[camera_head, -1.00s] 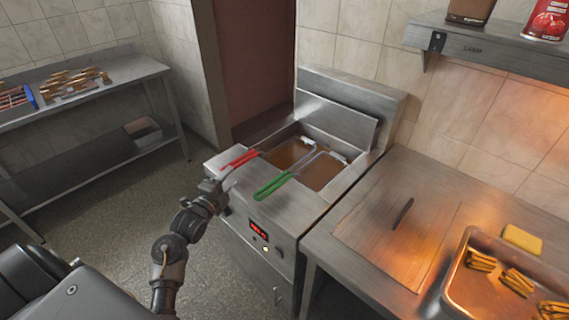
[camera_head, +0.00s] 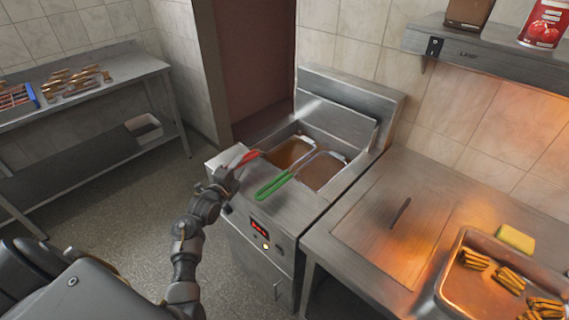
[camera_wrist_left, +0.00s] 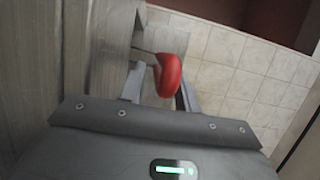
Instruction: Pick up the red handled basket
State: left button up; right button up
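The red handle of the basket (camera_head: 248,157) sticks out over the front edge of the fryer (camera_head: 296,222), and its wire basket sits in the left oil well. My left gripper (camera_head: 229,171) is at the outer end of this handle. In the left wrist view the red handle (camera_wrist_left: 168,74) shows between the two fingertips of my left gripper (camera_wrist_left: 160,88), which stand apart. The handle looks close to the right finger, but I cannot tell whether they touch. A green-handled basket (camera_head: 273,187) lies to the right, in the other well. My right gripper is not in view.
A steel counter (camera_head: 345,262) with a tray (camera_head: 450,300) of fries and a yellow sponge (camera_head: 515,238) stands right of the fryer. A shelf (camera_head: 480,50) hangs above it. A steel table (camera_head: 120,82) stands at the left, with open floor between.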

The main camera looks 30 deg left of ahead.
pick_arm(q)
grip_shut()
jog(key=shift+r, duration=0.15)
notch_tip(320, 180, up, 10)
jog(key=shift+f+b, duration=0.1)
jog(key=shift+b, duration=0.85)
